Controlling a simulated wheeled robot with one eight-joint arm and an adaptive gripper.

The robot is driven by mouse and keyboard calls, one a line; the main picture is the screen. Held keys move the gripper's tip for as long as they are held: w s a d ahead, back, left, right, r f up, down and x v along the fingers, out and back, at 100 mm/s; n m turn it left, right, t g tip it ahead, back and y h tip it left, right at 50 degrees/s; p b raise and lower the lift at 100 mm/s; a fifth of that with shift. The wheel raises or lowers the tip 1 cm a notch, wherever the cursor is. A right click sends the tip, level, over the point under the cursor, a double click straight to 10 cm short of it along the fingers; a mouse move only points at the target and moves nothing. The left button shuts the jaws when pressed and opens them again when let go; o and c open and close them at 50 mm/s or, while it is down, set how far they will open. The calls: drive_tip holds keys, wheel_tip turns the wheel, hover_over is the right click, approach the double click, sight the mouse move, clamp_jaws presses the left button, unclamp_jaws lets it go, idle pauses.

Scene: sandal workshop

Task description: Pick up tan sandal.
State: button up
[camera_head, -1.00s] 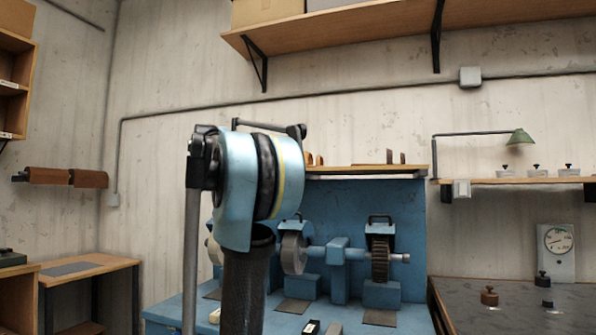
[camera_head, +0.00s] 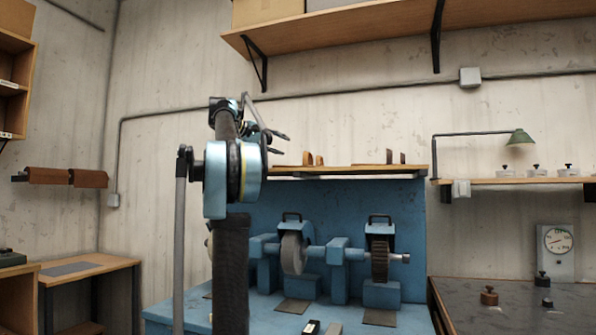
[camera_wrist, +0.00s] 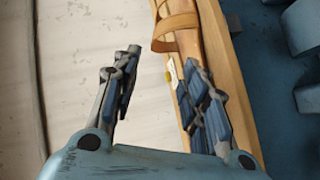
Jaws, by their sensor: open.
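In the wrist view a tan sandal (camera_wrist: 180,24) with a looped strap lies along the wooden shelf (camera_wrist: 235,85), cut off by the top edge. My gripper (camera_wrist: 162,58) is open and empty. Its right finger overlaps the shelf and the near part of the sandal in the picture; whether it touches cannot be told. Its left finger is over the bare wall. In the head view my gripper (camera_head: 281,144) points right, just left of small brown upright shapes (camera_head: 309,158) on the shelf above the blue bench; which is the tan sandal is unclear.
The blue bench (camera_head: 350,215) carries a grinding wheel (camera_head: 292,250) and a brush wheel (camera_head: 380,255) below the shelf. A higher wooden shelf (camera_head: 400,22) runs overhead. The concrete wall stands close behind. A lamp (camera_head: 520,137) is at the right.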

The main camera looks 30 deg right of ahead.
sight(306, 154)
drive_tip(key=x, duration=0.7)
drive_tip(key=shift+d, duration=0.25)
drive_tip(key=shift+s+x, duration=0.2)
drive_tip(key=shift+x, duration=1.15)
drive_tip(key=shift+s+x, duration=0.2)
drive_tip(key=shift+x, duration=1.15)
drive_tip(key=shift+r, duration=0.1)
clamp_jaws()
